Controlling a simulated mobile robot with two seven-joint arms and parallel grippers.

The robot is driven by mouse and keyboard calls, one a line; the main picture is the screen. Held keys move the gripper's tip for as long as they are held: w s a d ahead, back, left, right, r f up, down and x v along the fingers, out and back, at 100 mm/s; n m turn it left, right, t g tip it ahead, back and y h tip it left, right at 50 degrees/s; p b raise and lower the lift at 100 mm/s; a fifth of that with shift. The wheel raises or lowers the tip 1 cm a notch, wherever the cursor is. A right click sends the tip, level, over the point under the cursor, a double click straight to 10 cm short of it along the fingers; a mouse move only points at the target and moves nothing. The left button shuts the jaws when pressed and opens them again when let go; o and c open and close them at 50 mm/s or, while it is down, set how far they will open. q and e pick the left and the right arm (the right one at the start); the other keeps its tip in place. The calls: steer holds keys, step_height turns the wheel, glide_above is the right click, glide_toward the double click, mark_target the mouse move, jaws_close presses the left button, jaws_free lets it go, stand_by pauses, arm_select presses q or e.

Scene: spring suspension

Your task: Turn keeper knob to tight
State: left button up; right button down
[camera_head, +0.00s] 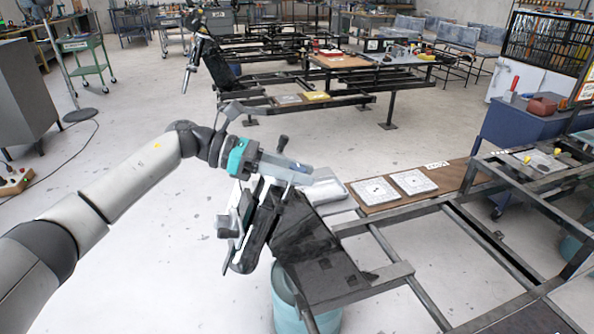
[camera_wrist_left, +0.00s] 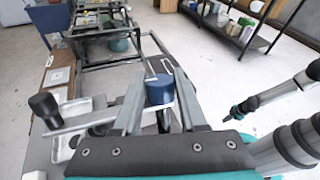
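My left gripper (camera_head: 309,174) is over the upper end of the dark clamp fixture (camera_head: 290,226) at the front of the metal frame. In the left wrist view a blue knob (camera_wrist_left: 160,91), which looks like the keeper knob, stands between the ends of my two grey fingers. The fingers are apart by about the width of the knob. I cannot tell whether they press on it. The knob is hidden in the head view. A lever with a black grip (camera_wrist_left: 45,106) stands beside the fingers and also shows in the head view (camera_head: 283,142).
Two pale square plates (camera_head: 414,182) lie on the brown board (camera_head: 452,178) to the right of the fixture. A teal drum (camera_head: 290,300) stands below it. Open metal frame rails (camera_head: 420,290) run to the right. The floor on the left is mostly clear.

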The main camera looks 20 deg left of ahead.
arm_select(q)
steer(key=o, duration=0.4)
steer(key=shift+a, duration=0.1)
steer(key=shift+p+v, duration=0.45)
steer(key=shift+v, duration=7.1)
arm_select(e)
steer(key=shift+s+d+f, duration=0.25)
steer(key=shift+s+d, duration=0.4)
steer(key=shift+s, duration=0.3)
